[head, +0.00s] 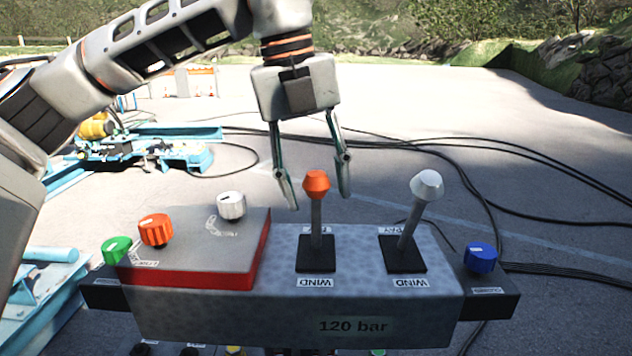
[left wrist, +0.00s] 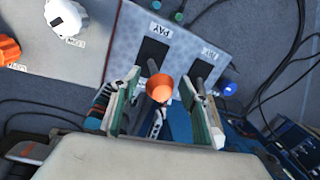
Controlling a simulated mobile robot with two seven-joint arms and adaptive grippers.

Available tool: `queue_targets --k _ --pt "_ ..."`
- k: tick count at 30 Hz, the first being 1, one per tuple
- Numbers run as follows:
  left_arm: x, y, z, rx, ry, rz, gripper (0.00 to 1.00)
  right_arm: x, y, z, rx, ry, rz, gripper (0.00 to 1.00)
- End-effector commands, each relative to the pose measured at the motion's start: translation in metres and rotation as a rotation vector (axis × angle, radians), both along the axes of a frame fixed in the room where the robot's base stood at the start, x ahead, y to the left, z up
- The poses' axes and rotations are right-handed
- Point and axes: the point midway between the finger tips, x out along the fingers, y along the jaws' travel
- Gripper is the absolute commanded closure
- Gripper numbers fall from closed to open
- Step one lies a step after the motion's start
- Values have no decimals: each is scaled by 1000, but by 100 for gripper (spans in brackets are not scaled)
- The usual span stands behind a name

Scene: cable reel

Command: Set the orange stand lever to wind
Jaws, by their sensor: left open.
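The orange-knobbed stand lever (head: 316,185) rises nearly upright from its black slot plate on the grey console (head: 250,314) in the head view. A WIND label (head: 316,282) lies on the near side of that plate. My left gripper (head: 319,201) points down, open, with one finger on each side of the orange knob. In the left wrist view the orange knob (left wrist: 160,88) shows between the two open fingers, with gaps on both sides; a PAY label (left wrist: 165,42) lies near its slot. My right gripper is not in view.
A white-knobbed lever (head: 427,186) stands close to the right, leaning right. A red-sided box (head: 190,279) with a white knob (head: 231,205) and an orange knob (head: 156,230) is at left. Green (head: 116,250) and blue (head: 480,256) knobs sit at the ends. Cables cross the ground behind.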

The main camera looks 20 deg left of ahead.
Motion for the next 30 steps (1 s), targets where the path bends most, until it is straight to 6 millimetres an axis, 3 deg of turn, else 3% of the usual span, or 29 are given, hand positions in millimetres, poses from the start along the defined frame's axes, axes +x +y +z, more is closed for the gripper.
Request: queue_targets --k 7,12,20,30 --pt "0 0 0 0 0 0 58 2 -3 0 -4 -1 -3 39" --pt "0 0 0 0 0 0 100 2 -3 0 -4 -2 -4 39" --pt "-4 -1 -1 9 -33 -3 100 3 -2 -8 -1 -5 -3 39" --pt "-23 -7 -7 64 -221 -3 100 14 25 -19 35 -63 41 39"
